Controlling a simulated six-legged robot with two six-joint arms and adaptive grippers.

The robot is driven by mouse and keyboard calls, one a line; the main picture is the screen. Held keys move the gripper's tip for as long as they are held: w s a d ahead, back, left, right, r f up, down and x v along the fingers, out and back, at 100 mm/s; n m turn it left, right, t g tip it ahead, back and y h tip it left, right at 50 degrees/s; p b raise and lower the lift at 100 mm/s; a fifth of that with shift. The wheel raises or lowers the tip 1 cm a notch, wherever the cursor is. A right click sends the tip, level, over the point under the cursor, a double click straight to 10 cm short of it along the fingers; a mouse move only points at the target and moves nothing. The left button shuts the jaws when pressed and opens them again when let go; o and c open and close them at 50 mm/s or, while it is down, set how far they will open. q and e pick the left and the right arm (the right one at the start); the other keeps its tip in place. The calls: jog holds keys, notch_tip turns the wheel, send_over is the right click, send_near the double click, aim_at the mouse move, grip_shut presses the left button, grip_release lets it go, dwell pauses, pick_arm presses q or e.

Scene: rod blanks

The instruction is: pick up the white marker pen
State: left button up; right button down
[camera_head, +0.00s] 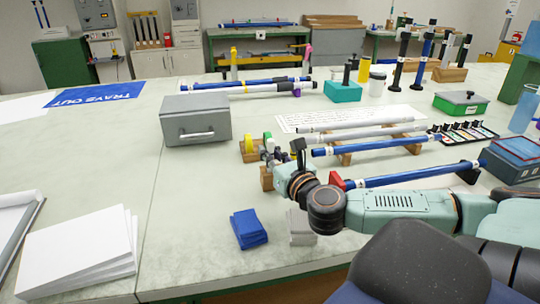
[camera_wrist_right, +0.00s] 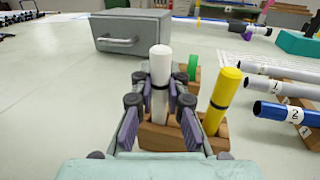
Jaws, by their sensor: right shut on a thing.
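The white marker pen (camera_wrist_right: 160,75) stands upright in a wooden block (camera_wrist_right: 155,137) in the right wrist view, with a dark band near its middle. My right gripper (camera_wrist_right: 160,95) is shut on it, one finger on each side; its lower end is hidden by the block. In the head view my right gripper (camera_head: 273,159) is at the block (camera_head: 266,179), and the white pen is hard to make out there. My left gripper is not in view.
A grey metal box (camera_head: 196,121) is farther back. Blue tube (camera_head: 375,146) and grey tubes lie on wooden rests at right. The table's left middle is clear.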

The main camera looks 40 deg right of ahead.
notch_tip(320, 180, up, 8)
jog(key=p, duration=0.5)
jog(key=shift+f+p, duration=0.15)
jog(key=shift+p, duration=0.15)
jog(key=shift+r+p, duration=0.6)
